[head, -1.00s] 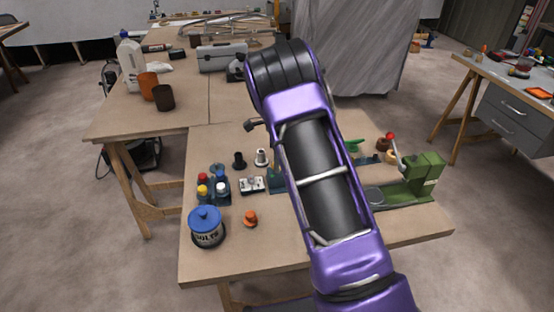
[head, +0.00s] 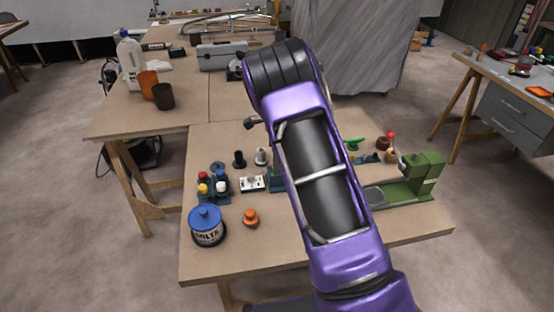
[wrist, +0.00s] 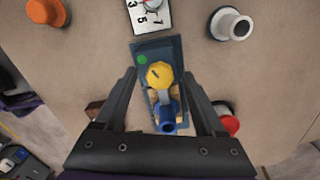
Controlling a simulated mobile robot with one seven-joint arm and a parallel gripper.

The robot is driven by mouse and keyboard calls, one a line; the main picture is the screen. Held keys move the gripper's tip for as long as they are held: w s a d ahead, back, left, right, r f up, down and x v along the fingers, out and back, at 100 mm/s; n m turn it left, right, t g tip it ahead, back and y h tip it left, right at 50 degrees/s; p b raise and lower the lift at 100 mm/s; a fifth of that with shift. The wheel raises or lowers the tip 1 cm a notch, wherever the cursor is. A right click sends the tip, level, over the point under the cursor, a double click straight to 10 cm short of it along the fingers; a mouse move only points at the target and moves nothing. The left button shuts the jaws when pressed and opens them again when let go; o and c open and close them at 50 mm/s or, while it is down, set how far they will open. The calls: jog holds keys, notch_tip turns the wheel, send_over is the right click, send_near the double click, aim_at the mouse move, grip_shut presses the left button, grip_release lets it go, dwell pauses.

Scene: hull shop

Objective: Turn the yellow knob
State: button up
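The yellow knob (wrist: 159,75) shows in the wrist view, on a dark blue-grey box (wrist: 142,51) with a green dot. A blue-ended fitting (wrist: 167,118) sits just below the knob in the picture. My gripper (wrist: 161,72) is open, with its two black fingers on either side of the box. The fingertips are apart from the knob and nothing is between them in a grip. In the head view my arm hides the knob and the gripper; only a part of the box (head: 276,181) shows beside the arm.
A numbered white dial box (head: 252,183), an orange knob-like piece (head: 250,217) and a blue-lidded bolts tin (head: 206,226) stand left of the arm. A green press (head: 418,182) stands at the right. The table front (head: 300,254) is clear.

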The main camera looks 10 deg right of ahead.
notch_tip(320, 180, up, 17)
jog(key=shift+r+p, duration=0.2)
jog(key=shift+p, duration=0.1)
dwell(0.3)
